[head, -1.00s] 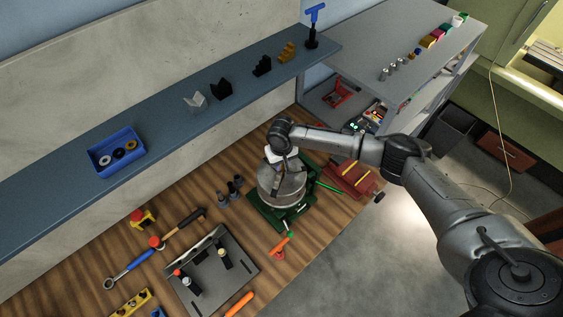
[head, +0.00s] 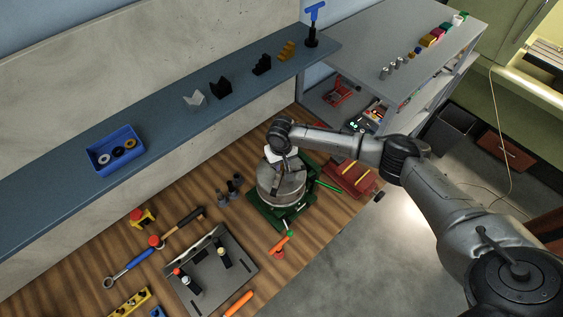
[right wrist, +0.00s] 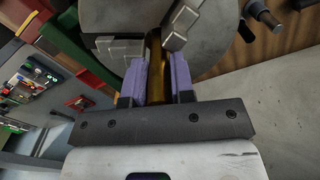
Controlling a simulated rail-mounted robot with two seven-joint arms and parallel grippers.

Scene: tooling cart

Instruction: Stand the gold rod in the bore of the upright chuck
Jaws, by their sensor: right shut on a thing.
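The upright chuck (head: 281,190) is a grey round body on a green base in the head view. Its face (right wrist: 215,45) and stepped jaws (right wrist: 122,50) fill the top of the right wrist view. My right gripper (right wrist: 163,65) has its purple pads shut on the gold rod (right wrist: 160,82). The rod lies between the pads and reaches toward the chuck's jaws. In the head view the gripper (head: 283,160) is right over the chuck, and the wrist hides the rod. How far the rod is in the bore, I cannot tell. My left gripper is not in view.
A red tray (head: 338,178) and a green pen-like thing (head: 327,186) lie close right of the chuck. Dark grey cylinders (head: 229,190) stand left of it. A grey plate fixture (head: 205,272) and an orange-handled tool (head: 280,245) are in front. A blue-grey shelf (head: 160,125) runs behind.

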